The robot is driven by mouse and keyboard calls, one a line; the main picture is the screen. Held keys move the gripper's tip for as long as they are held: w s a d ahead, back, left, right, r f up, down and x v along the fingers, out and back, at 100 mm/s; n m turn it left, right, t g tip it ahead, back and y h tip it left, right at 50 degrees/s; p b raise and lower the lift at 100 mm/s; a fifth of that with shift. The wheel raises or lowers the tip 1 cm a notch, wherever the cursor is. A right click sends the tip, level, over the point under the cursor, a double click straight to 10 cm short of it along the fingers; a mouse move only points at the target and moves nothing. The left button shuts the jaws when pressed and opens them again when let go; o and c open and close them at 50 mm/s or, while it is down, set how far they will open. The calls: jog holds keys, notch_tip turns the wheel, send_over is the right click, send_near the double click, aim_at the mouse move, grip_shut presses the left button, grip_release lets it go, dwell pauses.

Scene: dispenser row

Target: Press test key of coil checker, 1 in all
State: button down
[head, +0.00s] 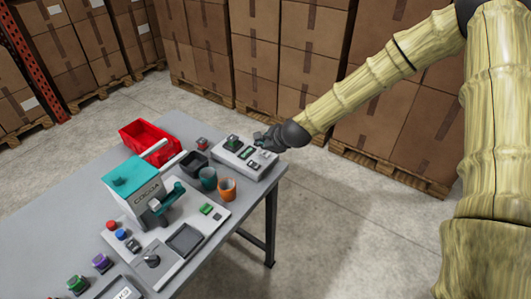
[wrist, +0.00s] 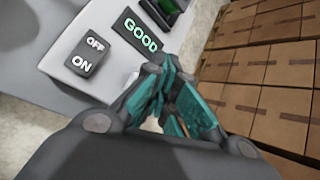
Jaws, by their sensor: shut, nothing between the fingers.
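The coil checker (head: 240,169) is a pale box at the far right corner of the table. In the wrist view its casing (wrist: 62,55) carries a dark OFF/ON rocker (wrist: 88,53) and a display (wrist: 138,33) reading GOOD in green. A green part in a dark holder (head: 232,143) sits at its left end in the head view. My gripper (head: 261,140) is at the checker's far right edge. In the wrist view my gripper (wrist: 168,75) is shut and empty, its teal-padded fingers just beside the display. I cannot make out the test key or tell whether the fingertips touch the casing.
A cocoa dispenser (head: 130,183), a teal cup (head: 208,179), an orange cup (head: 227,189), a dark bin (head: 194,163) and a red bin (head: 142,135) stand left of the checker. Stacked cartons (head: 310,60) rise behind the table. Floor is open to the right.

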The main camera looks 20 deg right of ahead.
aim_at(263, 154)
jog(key=shift+r+p, duration=1.4)
jog(key=shift+r, duration=1)
